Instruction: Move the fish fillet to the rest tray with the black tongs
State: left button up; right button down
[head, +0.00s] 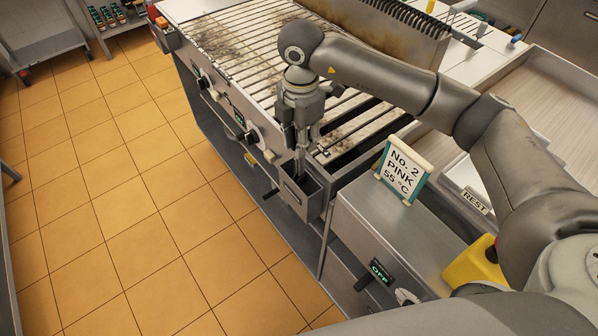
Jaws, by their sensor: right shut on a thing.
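My right gripper (300,138) points down at the front edge of the grill and is shut on a thin dark thing, which looks like the black tongs (299,163). Its lower end reaches into a small metal holder (302,196) hung on the grill's front; the rest is hidden by the fingers and the holder. The rest tray (462,172) is pale, at the right, with a "REST" label (475,200), and partly behind my right arm. I cannot make out the fish fillet; my arm covers part of the grill. My left gripper is not in view.
The slatted grill (235,45) has a tall soiled backguard (385,25). A sign reading "No. 2 PINK 55 °C" (403,172) stands on the steel counter (375,225). A yellow box (474,266) is beside my right arm. The tiled floor at left is clear.

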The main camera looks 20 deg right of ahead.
notch_tip(320, 180, up, 8)
jog(key=p, duration=0.4)
jog(key=shift+r, duration=0.2)
jog(key=shift+f, duration=0.1)
